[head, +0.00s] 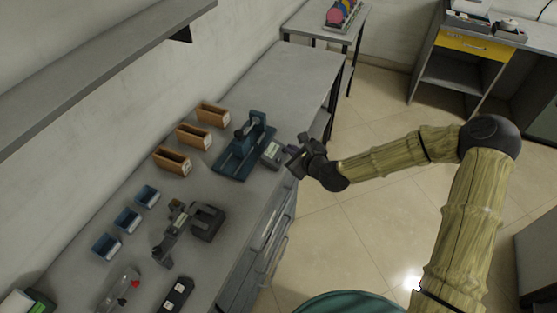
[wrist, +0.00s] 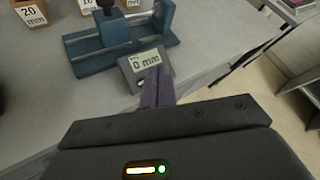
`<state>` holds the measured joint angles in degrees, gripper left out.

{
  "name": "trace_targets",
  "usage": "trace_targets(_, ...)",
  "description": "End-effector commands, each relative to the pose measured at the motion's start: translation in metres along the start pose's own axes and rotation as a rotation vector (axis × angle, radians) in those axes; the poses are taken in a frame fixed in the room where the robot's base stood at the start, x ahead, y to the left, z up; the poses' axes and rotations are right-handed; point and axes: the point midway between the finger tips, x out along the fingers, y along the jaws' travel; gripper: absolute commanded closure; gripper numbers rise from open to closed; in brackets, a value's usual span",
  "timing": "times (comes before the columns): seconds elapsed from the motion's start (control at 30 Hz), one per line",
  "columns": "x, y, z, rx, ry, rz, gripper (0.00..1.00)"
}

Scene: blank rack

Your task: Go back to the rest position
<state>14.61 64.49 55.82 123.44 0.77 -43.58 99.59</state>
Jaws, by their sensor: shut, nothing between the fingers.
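My gripper (head: 293,162) is at the right edge of the workbench, beside a blue measuring device (head: 238,152) with a small grey display box. In the wrist view, my gripper's fingers (wrist: 158,84) are shut together, with nothing held. Whether the fingertips touch the box cannot be told. The blue device (wrist: 122,42) lies just beyond it. My arm stretches in from the right in the head view, over the floor.
Wooden boxes (head: 173,160) and blue bins (head: 128,220) line the bench (head: 290,75) by the wall. A dark grey tool (head: 207,221) stands nearer. A shelf (head: 90,70) overhangs at upper left. Open floor (head: 385,215) lies right of the bench; a yellow-drawer desk (head: 462,43) stands behind.

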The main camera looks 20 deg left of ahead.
Motion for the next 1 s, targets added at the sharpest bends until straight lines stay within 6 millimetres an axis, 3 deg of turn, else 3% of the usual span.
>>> trace_targets(0.37, 0.000, 0.000, 0.000, -0.007, 0.002, 0.002, 1.00)
trace_targets(0.57, -0.013, 0.006, -0.011, -0.199, 0.056, 0.061, 1.00)
trace_targets(0.77, -0.051, 0.008, -0.042, -0.620, 0.181, 0.209, 1.00)
trace_targets(1.0, -0.119, -0.008, -0.076, -1.071, 0.330, 0.421, 1.00)
